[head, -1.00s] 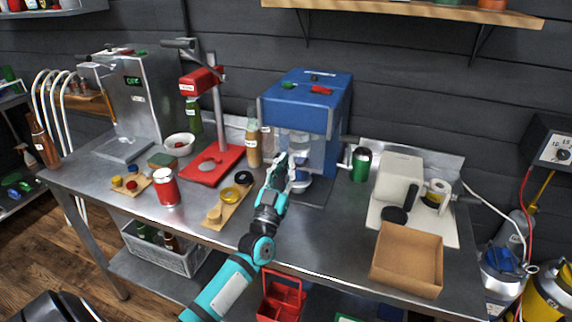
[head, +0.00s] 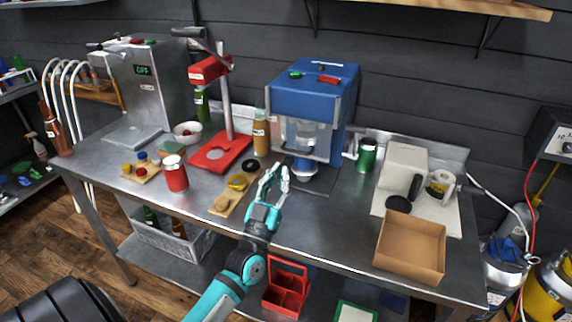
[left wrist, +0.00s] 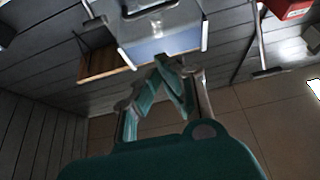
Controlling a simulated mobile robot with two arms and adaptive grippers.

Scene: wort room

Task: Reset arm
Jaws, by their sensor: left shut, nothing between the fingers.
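My left arm, teal and grey, reaches up over the front of the steel table (head: 330,222). Its gripper (head: 278,172) is shut and empty, in front of and slightly left of the blue machine (head: 312,92), apart from it. In the left wrist view the gripper fingers (left wrist: 170,72) come together near the middle, with nothing visible between them. My right gripper is not in view.
A wooden board (head: 228,204) with a yellow ring lies just left of the gripper. A red can (head: 175,174), red press (head: 220,152) and open cardboard box (head: 410,247) stand on the table. A red crate (head: 287,288) sits below.

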